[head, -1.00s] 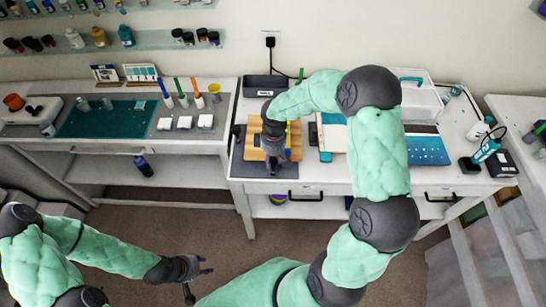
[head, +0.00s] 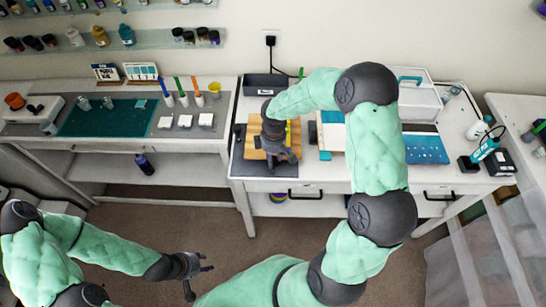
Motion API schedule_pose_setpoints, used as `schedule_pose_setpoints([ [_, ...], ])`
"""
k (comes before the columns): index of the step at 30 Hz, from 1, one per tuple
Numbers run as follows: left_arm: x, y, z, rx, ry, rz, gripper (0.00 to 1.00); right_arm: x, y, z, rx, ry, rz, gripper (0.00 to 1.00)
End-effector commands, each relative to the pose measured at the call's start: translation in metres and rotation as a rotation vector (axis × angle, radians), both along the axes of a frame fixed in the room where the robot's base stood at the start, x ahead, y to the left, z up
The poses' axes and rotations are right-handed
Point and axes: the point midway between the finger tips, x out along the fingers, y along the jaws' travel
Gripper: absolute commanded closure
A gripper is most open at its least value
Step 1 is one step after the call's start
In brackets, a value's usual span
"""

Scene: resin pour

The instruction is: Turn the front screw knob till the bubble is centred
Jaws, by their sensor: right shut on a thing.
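A wooden board (head: 252,142) lies on a dark mat (head: 246,168) on the right-hand table. My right gripper (head: 279,159) is over the board's front edge, pointing down. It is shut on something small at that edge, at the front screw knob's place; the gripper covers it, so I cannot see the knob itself. A yellow-green strip (head: 288,134) shows beside the gripper; I cannot make out any bubble. My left gripper (head: 198,279) is empty, with its fingers apart, in front of the tables and away from the board.
A dark tray (head: 264,84) stands behind the board. A teal and white panel (head: 331,132) and a blue dotted sheet (head: 427,149) lie to the right. The left table holds a green mat (head: 105,118), white blocks and coloured sticks. Open floor lies in front.

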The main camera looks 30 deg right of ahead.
Motion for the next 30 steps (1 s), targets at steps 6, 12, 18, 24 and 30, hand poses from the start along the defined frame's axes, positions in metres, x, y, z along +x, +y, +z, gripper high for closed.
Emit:
schedule_pose_setpoints([
  [6, 0.0, 0.0, 0.0, 0.0, 0.0, 0.0, 0.6, 0.005, -0.001, 0.004, -0.002, -0.015, -0.002, 0.42],
  [12, 0.0, 0.0, 0.0, 0.0, 0.0, 0.0, 0.6, 0.003, -0.001, 0.003, -0.001, -0.009, -0.002, 0.42],
  [18, 0.0, 0.0, 0.0, 0.0, 0.0, 0.0, 0.6, 0.004, -0.001, 0.018, -0.002, -0.01, -0.002, 0.42],
  [24, 0.0, 0.0, 0.0, 0.0, 0.0, 0.0, 0.6, 0.005, -0.003, 0.056, -0.001, -0.015, -0.002, 0.42],
  [30, 0.0, 0.0, 0.0, 0.0, 0.0, 0.0, 0.6, 0.006, -0.004, 0.094, -0.002, -0.014, -0.002, 0.42],
])
